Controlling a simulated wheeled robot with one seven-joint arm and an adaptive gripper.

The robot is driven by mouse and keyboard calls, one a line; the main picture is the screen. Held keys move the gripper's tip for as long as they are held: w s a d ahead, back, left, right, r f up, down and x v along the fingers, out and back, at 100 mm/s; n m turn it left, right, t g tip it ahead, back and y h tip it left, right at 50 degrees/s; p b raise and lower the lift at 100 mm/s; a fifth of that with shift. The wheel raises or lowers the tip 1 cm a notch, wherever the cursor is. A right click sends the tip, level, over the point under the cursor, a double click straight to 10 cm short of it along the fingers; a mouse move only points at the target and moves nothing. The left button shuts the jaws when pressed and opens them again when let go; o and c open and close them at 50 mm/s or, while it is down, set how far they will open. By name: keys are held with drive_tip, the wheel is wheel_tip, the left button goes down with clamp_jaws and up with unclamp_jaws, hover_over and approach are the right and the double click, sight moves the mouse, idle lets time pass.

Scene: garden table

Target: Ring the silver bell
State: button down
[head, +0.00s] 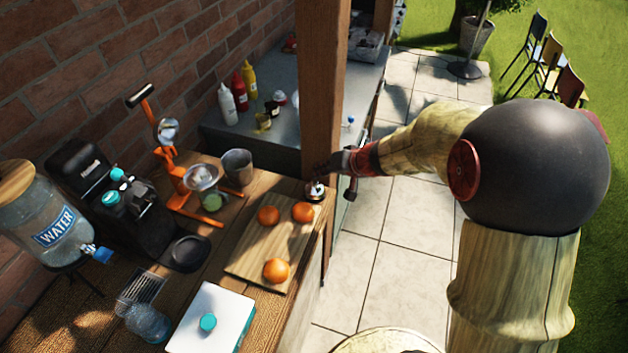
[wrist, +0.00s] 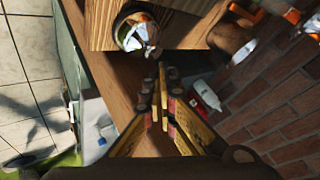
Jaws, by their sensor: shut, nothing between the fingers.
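The silver bell (head: 315,191) is small and round and stands upright on the wooden table, at its right edge beside the cutting board. In the wrist view the bell (wrist: 138,33) is a shiny dome near the top, just beyond my fingertips. My gripper (head: 322,171) is close to the bell from the post side, with its tips near the bell's top. In the wrist view my gripper (wrist: 158,75) has its fingers together with nothing between them. I cannot tell whether the tips touch the bell.
A cutting board (head: 250,252) with oranges (head: 277,271) lies left of the bell. A metal cup (head: 237,166) and an orange juicer (head: 183,188) stand farther left. Paving lies to the right.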

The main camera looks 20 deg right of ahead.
drive_tip(key=shift+r+p, duration=1.05)
drive_tip(key=shift+r, duration=1.8)
drive_tip(key=s+a+g, duration=0.2)
drive_tip(key=s, duration=0.7)
drive_tip(key=s+a+g, duration=0.2)
drive_tip(key=s+g, duration=0.1)
drive_tip(key=s, duration=0.5)
drive_tip(key=s+d+r+n+t+h, duration=0.2)
drive_tip(key=s+r+n+h, duration=0.1)
drive_tip(key=s+r, duration=1)
drive_tip(key=shift+d+t+h, duration=0.15)
drive_tip(key=shift+t+h, duration=0.15)
drive_tip(key=shift+h, duration=0.5)
drive_tip(key=shift+s, duration=0.1)
